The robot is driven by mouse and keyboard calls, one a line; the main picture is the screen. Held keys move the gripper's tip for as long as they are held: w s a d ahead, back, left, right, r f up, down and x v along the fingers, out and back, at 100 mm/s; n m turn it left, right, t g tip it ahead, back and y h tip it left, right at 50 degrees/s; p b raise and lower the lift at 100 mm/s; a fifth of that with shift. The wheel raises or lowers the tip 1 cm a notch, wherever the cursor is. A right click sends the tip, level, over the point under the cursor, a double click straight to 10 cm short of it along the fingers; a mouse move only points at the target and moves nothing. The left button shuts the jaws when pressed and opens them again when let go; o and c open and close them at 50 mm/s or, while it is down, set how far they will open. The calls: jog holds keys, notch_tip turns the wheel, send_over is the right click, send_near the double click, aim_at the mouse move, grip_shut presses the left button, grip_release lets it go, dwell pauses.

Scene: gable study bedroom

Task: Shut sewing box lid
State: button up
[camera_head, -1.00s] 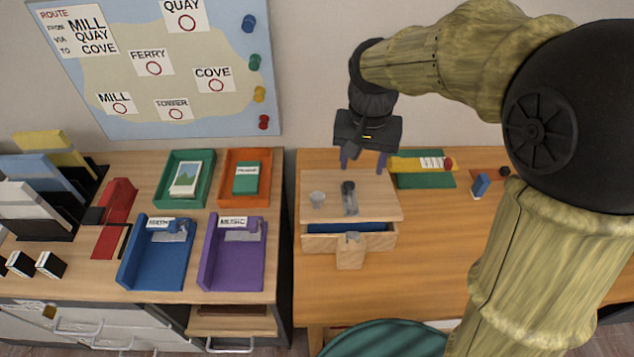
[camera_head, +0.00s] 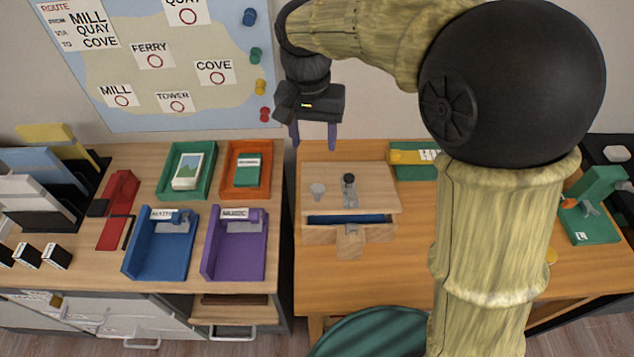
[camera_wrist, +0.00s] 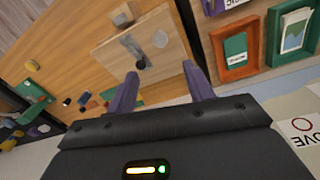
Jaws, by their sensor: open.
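The sewing box (camera_head: 378,234) is a light wooden box on the right desk. Its wooden lid (camera_head: 330,172) lies over it, and a strip of blue interior (camera_head: 380,218) shows between the lid's front edge and the box front. A small clear cup-like piece and a dark-topped grey piece stand on the lid. My gripper (camera_head: 314,138) is open and empty, above and behind the lid's back left, apart from it. In the wrist view, the lid (camera_wrist: 105,55) lies beyond the open fingers (camera_wrist: 160,78).
A blue tray (camera_head: 160,262) and a purple tray (camera_head: 233,265) stand on the left desk, with green and orange trays behind. A yellow item (camera_head: 402,157) on a green mat lies right of the box. A green chair (camera_head: 370,335) stands in front.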

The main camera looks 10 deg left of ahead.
aim_at(317, 188)
jog(key=f, duration=0.9)
jog(key=f+b, duration=0.1)
jog(key=f, duration=0.4)
jog(key=shift+d+f, duration=0.2)
jog(key=shift+d, duration=0.2)
grip_shut()
